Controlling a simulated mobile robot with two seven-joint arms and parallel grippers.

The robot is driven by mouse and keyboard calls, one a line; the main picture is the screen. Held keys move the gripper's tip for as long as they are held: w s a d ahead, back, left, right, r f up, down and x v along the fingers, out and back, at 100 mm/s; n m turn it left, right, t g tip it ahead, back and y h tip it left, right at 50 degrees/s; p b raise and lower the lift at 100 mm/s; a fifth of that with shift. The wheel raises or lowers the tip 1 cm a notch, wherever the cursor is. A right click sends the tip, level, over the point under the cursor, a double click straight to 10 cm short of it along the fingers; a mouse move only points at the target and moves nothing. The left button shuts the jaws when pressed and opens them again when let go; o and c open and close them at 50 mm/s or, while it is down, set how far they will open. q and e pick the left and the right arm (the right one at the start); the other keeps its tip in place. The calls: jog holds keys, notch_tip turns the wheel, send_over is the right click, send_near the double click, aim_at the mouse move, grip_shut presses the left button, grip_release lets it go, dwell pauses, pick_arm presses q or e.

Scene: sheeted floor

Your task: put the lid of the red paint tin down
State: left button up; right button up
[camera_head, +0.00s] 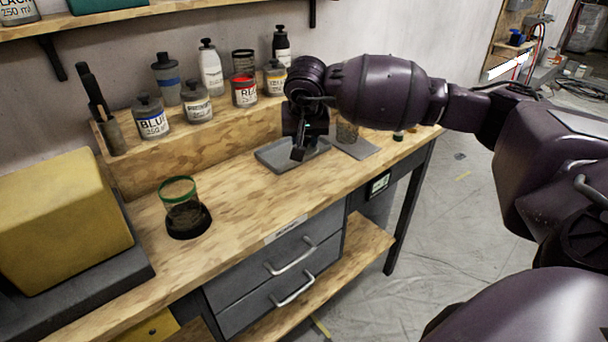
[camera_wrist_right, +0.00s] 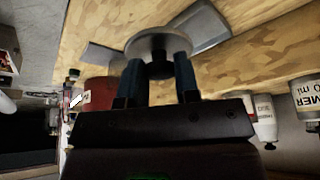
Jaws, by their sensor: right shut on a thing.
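The red paint tin (camera_head: 244,92) stands on the raised wooden shelf of the bench, its label facing me and its red top uncovered. My right gripper (camera_head: 300,150) is over the grey tray (camera_head: 268,162) on the benchtop. In the right wrist view the gripper (camera_wrist_right: 160,72) is shut on the dark knob of a round, pale grey lid (camera_wrist_right: 158,42). My left gripper is not in view.
Several tins and bottles, including a blue-labelled tin (camera_head: 152,122), line the shelf behind. A green-rimmed glass (camera_head: 178,195) stands on the left benchtop, near a yellow block (camera_head: 60,220). The benchtop between glass and tray is clear.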

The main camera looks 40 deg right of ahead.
notch_tip(320, 180, down, 10)
jog(key=shift+f+b, duration=0.1)
jog(key=shift+b, duration=0.2)
jog(key=shift+f, duration=0.1)
dwell(0.3)
jog(key=o, duration=0.9)
